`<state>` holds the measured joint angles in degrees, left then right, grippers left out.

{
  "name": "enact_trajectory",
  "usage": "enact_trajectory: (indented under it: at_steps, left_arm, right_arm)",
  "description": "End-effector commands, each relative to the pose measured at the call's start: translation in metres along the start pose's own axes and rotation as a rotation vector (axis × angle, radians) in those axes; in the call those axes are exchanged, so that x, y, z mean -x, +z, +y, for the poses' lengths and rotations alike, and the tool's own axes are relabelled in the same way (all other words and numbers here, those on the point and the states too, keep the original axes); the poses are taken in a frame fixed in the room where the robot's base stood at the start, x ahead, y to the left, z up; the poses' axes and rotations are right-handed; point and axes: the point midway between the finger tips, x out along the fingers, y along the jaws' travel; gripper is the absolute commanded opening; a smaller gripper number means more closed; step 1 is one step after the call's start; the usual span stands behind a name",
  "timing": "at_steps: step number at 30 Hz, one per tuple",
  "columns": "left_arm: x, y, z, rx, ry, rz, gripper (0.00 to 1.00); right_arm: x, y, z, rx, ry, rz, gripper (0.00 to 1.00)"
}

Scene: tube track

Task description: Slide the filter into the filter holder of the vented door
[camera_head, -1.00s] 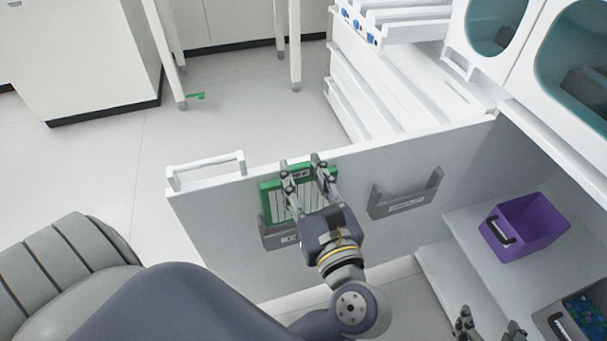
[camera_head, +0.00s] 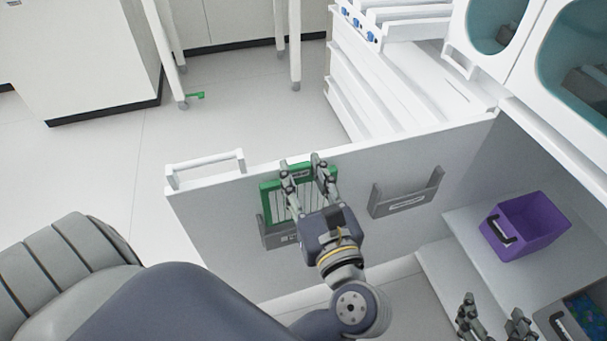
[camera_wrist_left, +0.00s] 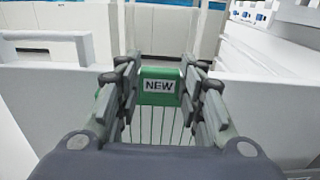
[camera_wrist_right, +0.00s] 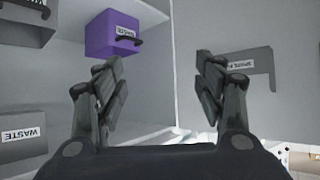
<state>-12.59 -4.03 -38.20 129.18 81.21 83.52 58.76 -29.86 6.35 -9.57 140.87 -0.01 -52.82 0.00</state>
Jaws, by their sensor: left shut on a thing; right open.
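The filter (camera_head: 268,200) has a green frame with pale pleats. Its lower part sits in a grey holder (camera_head: 275,239) on the left of the open door (camera_head: 220,246). My left gripper (camera_head: 306,172) is shut on the filter's top edge; a "NEW" label (camera_wrist_left: 159,86) shows between its fingers in the left wrist view. Part of the holder is hidden behind my gripper, and I cannot tell whether the filter is fully seated. My right gripper (camera_head: 496,322) is open and empty at the lower right, also seen in its wrist view (camera_wrist_right: 158,75).
A second grey holder (camera_head: 404,203), empty, is on the door's right; its label reads "SPARE" in part. A purple waste bin (camera_head: 522,226) stands on the shelf at right, with a grey bin (camera_head: 576,318) below. A white handle (camera_head: 205,164) tops the door's left end.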

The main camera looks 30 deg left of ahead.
Motion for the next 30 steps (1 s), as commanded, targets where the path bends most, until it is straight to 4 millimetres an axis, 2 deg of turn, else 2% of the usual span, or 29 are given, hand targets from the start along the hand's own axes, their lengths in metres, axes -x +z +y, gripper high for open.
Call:
enact_trajectory:
  at_steps: [30]
  left_arm:
    - [0.0, -0.008, 0.0, 0.0, 0.0, 0.0, 0.04]
  right_arm:
    - [-0.003, -0.044, -0.005, 0.009, -0.012, 0.204, 0.64]
